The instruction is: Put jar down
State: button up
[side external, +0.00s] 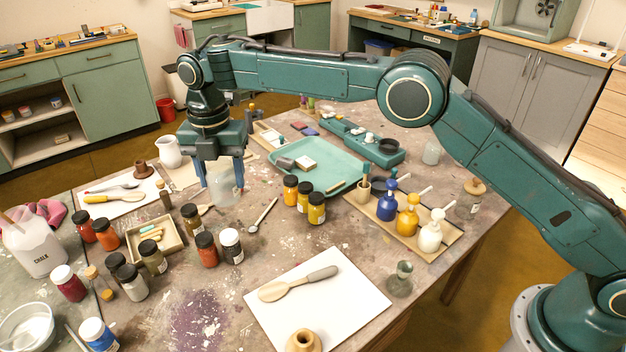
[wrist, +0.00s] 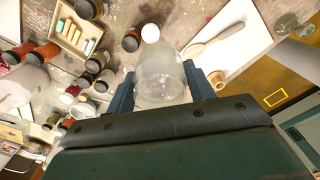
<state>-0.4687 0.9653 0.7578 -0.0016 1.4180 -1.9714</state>
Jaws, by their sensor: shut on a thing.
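A clear glass jar (side external: 226,191) is between the blue fingers of my gripper (side external: 221,178) in the side external view. It also shows in the wrist view (wrist: 162,82), upper middle, with a finger on each side of it. My gripper points down and is shut on the jar. The jar is upright or nearly so, low over the paint-stained table (side external: 330,228). I cannot tell whether its base touches the table.
Dark-lidded pigment jars (side external: 191,217) and a small wooden tray (side external: 171,246) stand in front and to the left. A teal tray (side external: 340,165) lies to the right. A spoon (side external: 263,214) lies nearby. White paper (side external: 345,308) with a wooden spoon lies at the front.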

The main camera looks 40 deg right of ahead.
jog(key=s+a+n, duration=0.2)
jog(key=s+a, duration=0.4)
jog(key=a, duration=0.3)
jog(key=s+a+n, duration=0.1)
jog(key=s+a, duration=0.5)
jog(key=a, duration=0.3)
jog(key=shift+w+f, duration=0.15)
jog(key=shift+f, duration=4.9)
jog(key=shift+w+f, duration=0.15)
jog(key=shift+f, duration=4.85)
jog(key=shift+f, duration=0.15)
jog(key=o, duration=1)
notch_tip(320, 180, up, 12)
jog(key=shift+r, duration=0.15)
jog(key=shift+d+r, duration=0.1)
